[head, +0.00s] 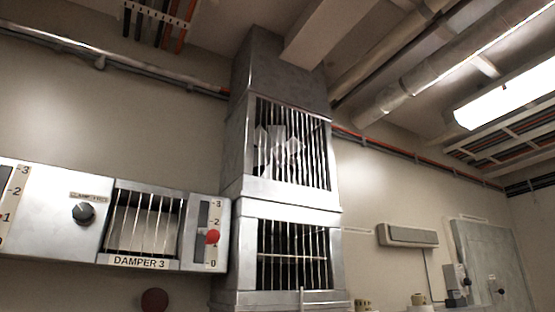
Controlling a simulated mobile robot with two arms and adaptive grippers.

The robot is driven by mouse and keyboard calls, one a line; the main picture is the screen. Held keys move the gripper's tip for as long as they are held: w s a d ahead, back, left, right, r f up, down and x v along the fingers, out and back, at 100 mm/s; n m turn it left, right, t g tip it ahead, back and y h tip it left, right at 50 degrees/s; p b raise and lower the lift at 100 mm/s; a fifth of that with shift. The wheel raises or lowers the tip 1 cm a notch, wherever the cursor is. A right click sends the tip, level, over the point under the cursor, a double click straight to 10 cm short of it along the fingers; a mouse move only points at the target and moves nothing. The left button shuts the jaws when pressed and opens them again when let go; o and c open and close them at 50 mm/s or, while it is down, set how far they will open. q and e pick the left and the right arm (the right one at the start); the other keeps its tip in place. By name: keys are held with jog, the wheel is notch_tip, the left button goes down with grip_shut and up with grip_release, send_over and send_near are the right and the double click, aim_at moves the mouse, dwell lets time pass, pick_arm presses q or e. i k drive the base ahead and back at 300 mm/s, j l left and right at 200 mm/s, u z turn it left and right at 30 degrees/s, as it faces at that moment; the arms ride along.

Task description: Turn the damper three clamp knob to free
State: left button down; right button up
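A grey-white panel marked DAMPER 3 (140,262) is on the wall at the left. A dark round knob (83,213) sits on its left part, under a small label plate (89,197) whose lettering is too small to read surely. I cannot tell which way the knob is turned. A barred window (145,222) is in the panel's middle. At its right, a red ball handle (212,237) sits by a 0 to 3 scale, near 1. Neither of my grippers is in view.
A tall metal duct (289,193) with barred openings stands just right of the panel. Another numbered scale (12,205) is at the left edge. A dark red round thing (154,300) is below the panel. A grey door-like panel (490,265) is far right.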

aim_at(82, 213)
jog(key=u, duration=1.65)
jog(key=l+z, duration=0.1)
jog(key=l, duration=0.25)
